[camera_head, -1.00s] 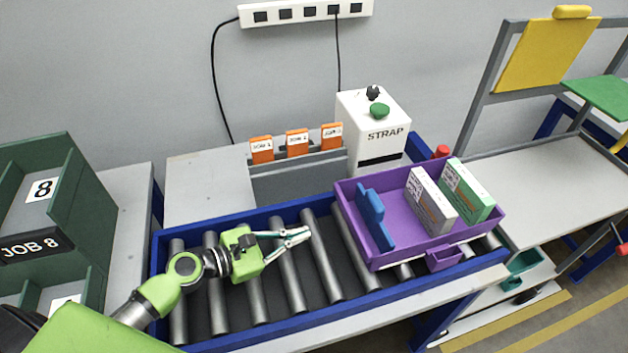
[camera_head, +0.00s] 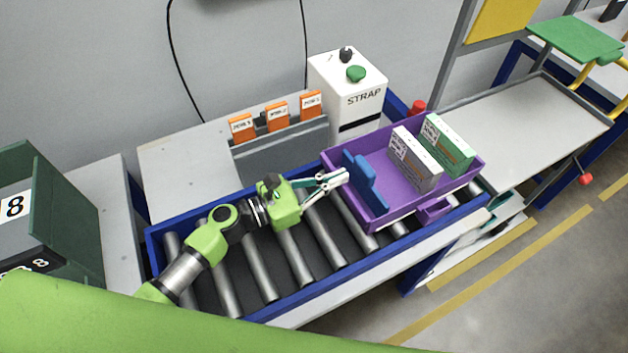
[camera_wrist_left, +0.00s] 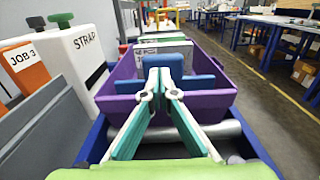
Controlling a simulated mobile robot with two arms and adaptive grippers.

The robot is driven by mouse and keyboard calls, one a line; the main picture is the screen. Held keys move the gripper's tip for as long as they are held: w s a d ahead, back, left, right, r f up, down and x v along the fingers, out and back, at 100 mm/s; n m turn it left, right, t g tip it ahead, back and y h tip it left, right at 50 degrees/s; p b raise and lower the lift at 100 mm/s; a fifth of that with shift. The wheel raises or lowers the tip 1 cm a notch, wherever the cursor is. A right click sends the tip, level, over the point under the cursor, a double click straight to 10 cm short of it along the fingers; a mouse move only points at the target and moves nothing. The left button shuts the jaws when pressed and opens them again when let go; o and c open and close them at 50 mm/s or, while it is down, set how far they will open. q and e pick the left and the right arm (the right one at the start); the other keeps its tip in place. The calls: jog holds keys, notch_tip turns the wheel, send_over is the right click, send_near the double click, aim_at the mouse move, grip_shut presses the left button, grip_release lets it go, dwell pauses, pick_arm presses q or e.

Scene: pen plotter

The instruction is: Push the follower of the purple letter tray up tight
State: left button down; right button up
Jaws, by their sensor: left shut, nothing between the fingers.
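The purple letter tray (camera_head: 397,215) stands on the roller conveyor. Its blue follower (camera_head: 366,182) is upright near the tray's left end. A white-and-grey bundle (camera_head: 417,160) and a green bundle (camera_head: 448,146) stand in the right part, with a gap between them and the follower. My left gripper (camera_head: 340,178) is shut and empty, just left of the follower at the tray's left wall. In the left wrist view its fingertips (camera_wrist_left: 160,68) overlap the blue follower (camera_wrist_left: 190,82); I cannot tell whether they touch it. My right gripper is not in view.
The white STRAP machine (camera_head: 350,90) stands behind the tray. Orange job cards (camera_head: 277,117) sit in a grey holder left of it. A blue rail (camera_head: 290,310) edges the conveyor. Bare rollers (camera_head: 255,270) lie left of the tray. A green rack (camera_head: 60,215) stands at far left.

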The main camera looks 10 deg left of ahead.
aim_at(359, 169)
pick_arm(q)
jog(key=shift+x, duration=1.15)
jog(key=shift+w+d+p, duration=0.2)
jog(key=shift+d+p, duration=0.05)
jog(key=shift+p, duration=0.05)
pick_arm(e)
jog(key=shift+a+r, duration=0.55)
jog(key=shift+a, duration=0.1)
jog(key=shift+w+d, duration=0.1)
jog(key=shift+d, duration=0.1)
pick_arm(q)
jog(key=b+x, duration=0.1)
jog(key=x, duration=0.7)
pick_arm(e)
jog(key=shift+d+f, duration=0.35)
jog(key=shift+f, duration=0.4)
pick_arm(q)
jog(key=shift+d, duration=0.1)
